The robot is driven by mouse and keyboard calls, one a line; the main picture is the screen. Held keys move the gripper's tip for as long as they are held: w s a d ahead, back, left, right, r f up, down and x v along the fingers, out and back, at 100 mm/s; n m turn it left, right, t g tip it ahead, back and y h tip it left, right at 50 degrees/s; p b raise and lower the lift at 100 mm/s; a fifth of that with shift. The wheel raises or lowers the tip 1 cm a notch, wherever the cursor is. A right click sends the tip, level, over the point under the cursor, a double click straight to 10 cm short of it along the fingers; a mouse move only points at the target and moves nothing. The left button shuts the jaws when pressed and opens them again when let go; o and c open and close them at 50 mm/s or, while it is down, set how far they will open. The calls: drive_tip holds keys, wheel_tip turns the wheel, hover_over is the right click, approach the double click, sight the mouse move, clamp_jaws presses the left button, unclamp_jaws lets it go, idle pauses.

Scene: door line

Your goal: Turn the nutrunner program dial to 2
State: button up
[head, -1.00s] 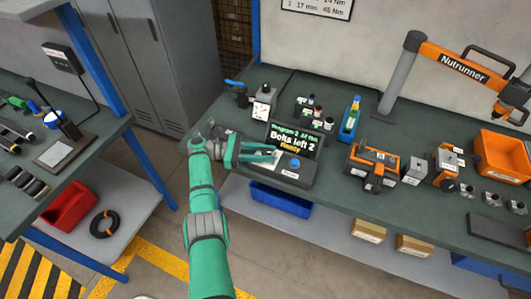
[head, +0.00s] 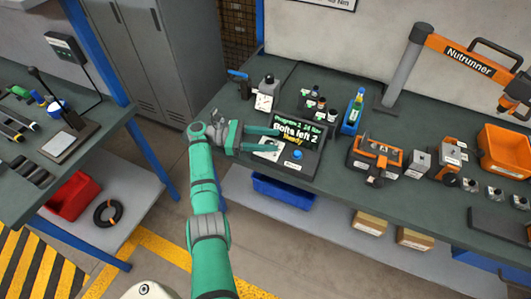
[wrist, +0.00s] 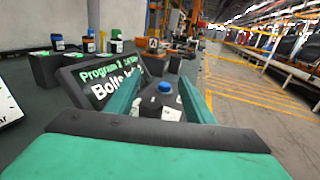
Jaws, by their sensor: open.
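The nutrunner controller (head: 293,168) is a dark box on the bench with a tilted screen (head: 297,131). The screen shows a program line, "Bolts left 2" and a smaller line below. The program number is small and seems to read 1. A blue round knob (head: 297,155) sits on the box's top; it also shows in the wrist view (wrist: 166,87). Which way the knob points is too small to tell. My gripper (head: 279,143) is open and empty. Its green fingers reach over the box from the left, tips short of the knob, which appears between them in the wrist view.
Small bottles (head: 320,103) and a blue holder with a bottle (head: 353,112) stand behind the controller. A gauge (head: 264,101) stands behind my gripper. An orange-and-black tool (head: 376,150) lies to the right. Bare bench top lies between it and the controller.

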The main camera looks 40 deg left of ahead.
drive_tip(key=s+d+r, duration=0.7)
drive_tip(key=s+r, duration=0.2)
drive_tip(key=s, duration=0.2)
drive_tip(key=shift+s, duration=0.15)
idle(0.3)
idle(0.4)
